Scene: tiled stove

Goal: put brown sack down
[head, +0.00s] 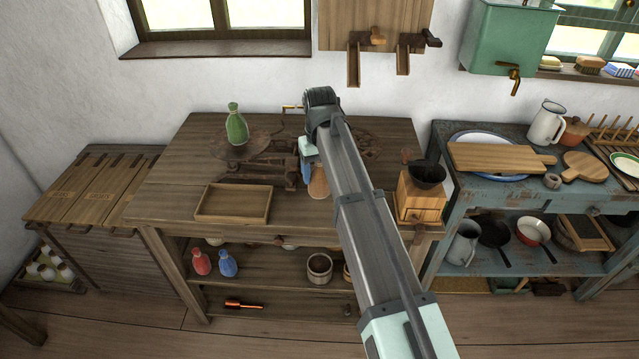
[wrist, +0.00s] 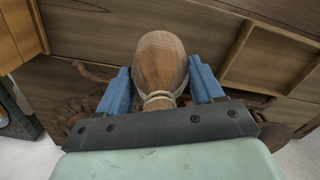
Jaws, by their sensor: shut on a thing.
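The brown sack (head: 319,184) hangs below the end of my arm, over the wooden table (head: 165,185). In the wrist view the brown sack (wrist: 161,62), with a pale tie around its neck, sits between the two blue fingers. My gripper (wrist: 160,92) is shut on it near the neck. In the head view my gripper (head: 309,172) is partly hidden by my arm. I cannot tell whether the bottom of the sack touches the tabletop.
A shallow wooden tray (head: 233,203) lies to the left. A coffee grinder (head: 420,200) stands at the table's right end. Red (head: 201,262) and blue (head: 228,264) sacks stand on the shelf below.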

